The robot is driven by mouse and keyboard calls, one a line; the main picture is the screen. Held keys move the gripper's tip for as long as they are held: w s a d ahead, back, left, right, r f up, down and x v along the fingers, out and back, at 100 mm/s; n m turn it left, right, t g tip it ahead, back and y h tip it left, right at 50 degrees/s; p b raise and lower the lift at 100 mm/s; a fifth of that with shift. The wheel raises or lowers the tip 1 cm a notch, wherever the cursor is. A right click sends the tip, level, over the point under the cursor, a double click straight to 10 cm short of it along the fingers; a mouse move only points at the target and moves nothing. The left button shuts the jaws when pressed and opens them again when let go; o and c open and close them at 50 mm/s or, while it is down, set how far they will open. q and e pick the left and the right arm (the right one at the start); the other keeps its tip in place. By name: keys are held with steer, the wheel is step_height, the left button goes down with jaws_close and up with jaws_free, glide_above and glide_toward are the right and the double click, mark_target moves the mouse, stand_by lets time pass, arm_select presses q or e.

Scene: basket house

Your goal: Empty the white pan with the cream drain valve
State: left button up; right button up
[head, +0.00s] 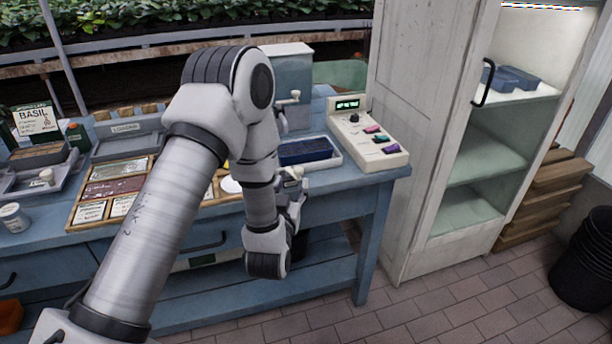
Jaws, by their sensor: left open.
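The white pan (326,165) sits near the front edge of the blue bench, with a dark blue tray (304,150) in it. Its left part is hidden behind my left arm. My left gripper (293,184) is open at the pan's front left, by the bench edge. A small pale part shows by the gripper; I cannot tell whether it is the cream drain valve or part of the gripper. I cannot tell whether the fingers touch it. My right gripper is out of view.
A control box (368,135) stands right of the pan. A grey tank (291,75) with a cream tap stands behind. A wooden card tray (110,190) lies left. The open white cabinet (420,110) stands right; tiled floor before it is clear.

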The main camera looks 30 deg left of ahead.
mark_target(298, 172)
arm_select(q)
steer(key=x, duration=0.6)
steer(key=shift+w+d+p, duration=0.25)
steer(key=shift+p, duration=0.05)
steer(key=shift+w+a, duration=0.35)
steer(key=shift+d, duration=0.1)
